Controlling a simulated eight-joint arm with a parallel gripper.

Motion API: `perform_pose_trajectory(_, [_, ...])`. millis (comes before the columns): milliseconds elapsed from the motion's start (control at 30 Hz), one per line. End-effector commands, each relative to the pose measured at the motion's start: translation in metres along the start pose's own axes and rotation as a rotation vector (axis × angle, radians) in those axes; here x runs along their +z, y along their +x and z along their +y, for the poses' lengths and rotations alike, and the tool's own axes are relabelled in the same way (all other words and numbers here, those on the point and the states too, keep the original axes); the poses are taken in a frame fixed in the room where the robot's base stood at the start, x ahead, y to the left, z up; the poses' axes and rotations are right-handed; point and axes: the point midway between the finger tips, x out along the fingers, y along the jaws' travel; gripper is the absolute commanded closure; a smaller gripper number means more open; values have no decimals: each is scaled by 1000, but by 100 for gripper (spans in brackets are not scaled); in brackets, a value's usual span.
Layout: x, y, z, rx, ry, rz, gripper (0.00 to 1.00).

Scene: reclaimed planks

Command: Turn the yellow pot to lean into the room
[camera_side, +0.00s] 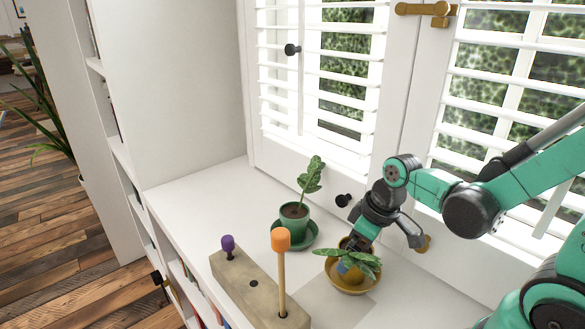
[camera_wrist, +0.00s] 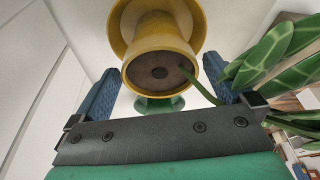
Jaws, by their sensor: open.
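The yellow pot stands on a yellow saucer (camera_side: 345,286) on the white sill. In the side view, leaves (camera_side: 362,262) and my gripper (camera_side: 352,258) hide most of the pot. In the wrist view the yellow pot (camera_wrist: 160,42) shows its rim and dark soil, with the saucer (camera_wrist: 120,25) beyond. A green stem rises from the soil and leans right, toward broad leaves (camera_wrist: 275,50). My gripper (camera_wrist: 161,68) is open, with one blue finger on each side of the pot. I cannot tell whether either finger touches it.
A green pot (camera_side: 294,222) with a plant stands on a green saucer (camera_side: 308,236) to the left. In front is a pegged block (camera_side: 242,283) with a purple-topped peg (camera_side: 228,245) and a taller orange-topped peg (camera_side: 280,240). Shuttered windows (camera_side: 340,75) rise close behind.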

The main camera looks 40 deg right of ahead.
Motion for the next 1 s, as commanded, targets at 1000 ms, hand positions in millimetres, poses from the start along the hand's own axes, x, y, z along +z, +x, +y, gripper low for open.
perform_pose_trajectory(1000, [-32, -77, -23, 96, 177, 306, 0])
